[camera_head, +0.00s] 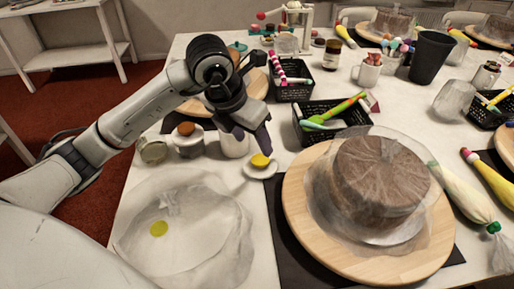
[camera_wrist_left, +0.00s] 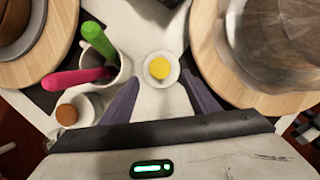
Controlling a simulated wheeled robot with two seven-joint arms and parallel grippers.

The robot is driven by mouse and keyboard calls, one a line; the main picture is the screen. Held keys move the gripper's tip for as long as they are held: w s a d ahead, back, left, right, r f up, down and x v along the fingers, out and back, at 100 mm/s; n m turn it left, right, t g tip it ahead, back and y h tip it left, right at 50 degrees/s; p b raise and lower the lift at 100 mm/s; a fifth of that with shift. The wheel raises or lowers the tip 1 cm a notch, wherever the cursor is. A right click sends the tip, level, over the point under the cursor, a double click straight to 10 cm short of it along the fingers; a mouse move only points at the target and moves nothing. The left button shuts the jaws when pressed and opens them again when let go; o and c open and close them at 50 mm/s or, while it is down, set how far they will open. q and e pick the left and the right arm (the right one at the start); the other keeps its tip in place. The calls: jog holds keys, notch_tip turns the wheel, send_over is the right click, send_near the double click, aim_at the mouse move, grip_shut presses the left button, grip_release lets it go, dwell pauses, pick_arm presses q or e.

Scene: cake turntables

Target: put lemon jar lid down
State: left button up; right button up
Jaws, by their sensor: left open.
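A small yellow round piece, apparently the lemon jar lid (camera_head: 260,160), lies on a small white saucer (camera_head: 250,172) on the table. In the left wrist view the yellow lid (camera_wrist_left: 160,68) and saucer (camera_wrist_left: 150,79) show between and just beyond my fingertips. My left gripper (camera_head: 254,140) is open, with nothing between its fingers, above and behind the saucer. A white cup (camera_head: 235,147) is partly hidden by the gripper; in the wrist view pink and green handles stick out of a white cup (camera_wrist_left: 119,78). My right gripper is not in view.
A brown-topped jar (camera_head: 188,142) and a glass jar (camera_head: 152,151) stand left of the cup. A wooden turntable (camera_head: 300,225) with a wrapped cake (camera_head: 385,175) is at right. Black baskets (camera_head: 310,135) stand behind.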

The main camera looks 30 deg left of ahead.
pick_arm(q)
jog(key=shift+v, duration=2.3)
